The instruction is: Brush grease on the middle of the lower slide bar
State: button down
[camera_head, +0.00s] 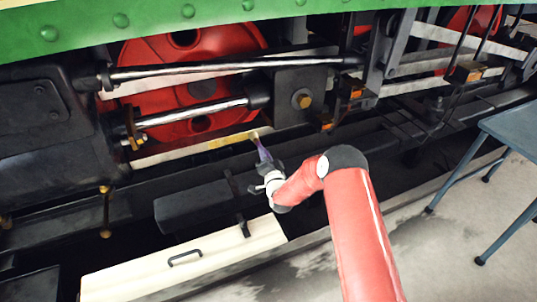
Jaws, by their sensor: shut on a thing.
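The lower slide bar (178,153) is a pale bar running below the shiny rod and in front of the red wheel. A yellowish patch (222,142) shows on its right half. My gripper (264,166) is shut on a brush (263,151) with a purplish handle. The brush points up and slightly left, with its pale tip at the right part of the bar, close to the yellowish patch. I cannot tell whether the bristles touch the bar.
A shiny rod (195,108) runs into the dark crosshead block (301,96) above the bar. A dark box-like step (195,204) and a cream lidded box (190,262) with a handle lie below. A blue-grey stool (512,130) stands at right on open floor.

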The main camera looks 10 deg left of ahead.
jog(key=s+a, duration=0.7)
jog(key=a, duration=0.5)
jog(key=shift+s, duration=0.35)
dwell(0.8)
jog(key=shift+a, duration=0.1)
jog(key=shift+d+r+v, duration=0.15)
jog(key=shift+d+v, duration=0.05)
jog(key=shift+v, duration=1.25)
jog(key=shift+d+r+v, duration=0.15)
jog(key=shift+v, duration=1.35)
jog(key=shift+w, duration=0.1)
jog(key=v, duration=0.3)
jog(key=shift+w+d+r, duration=0.1)
jog(key=shift+d+r, duration=0.1)
